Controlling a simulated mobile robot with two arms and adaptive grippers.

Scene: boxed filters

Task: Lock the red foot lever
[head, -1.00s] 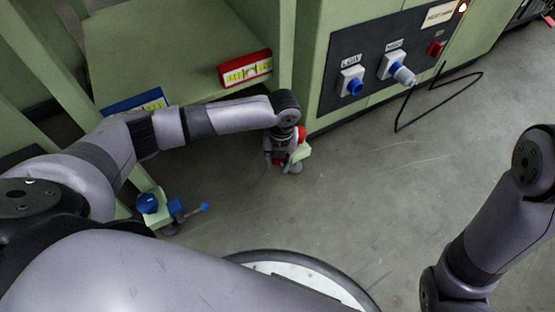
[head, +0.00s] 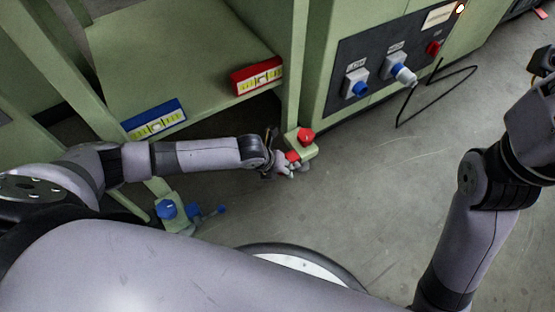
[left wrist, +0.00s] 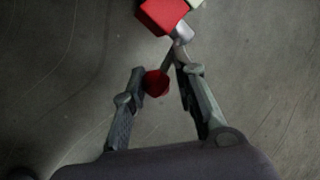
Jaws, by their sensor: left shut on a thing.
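The red foot has a red knob (head: 306,136) on a pale green bracket at the base of the green frame post. The red foot lever (head: 292,156) sits just below it, partly hidden by my left gripper (head: 277,163). In the left wrist view the lever's red tip (left wrist: 155,83) lies between the two fingers of my left gripper (left wrist: 159,75), which is shut on the lever. A red block (left wrist: 162,15) and a grey joint show beyond the fingertips. My right arm is at the right edge; its gripper is not clearly in view.
A blue foot (head: 167,210) with a blue lever (head: 214,210) stands below my left arm. Red (head: 257,76) and blue (head: 155,118) level boxes sit on the green shelf's edge. A panel (head: 385,60) with plugs is at the upper right. The floor (head: 370,180) between is clear.

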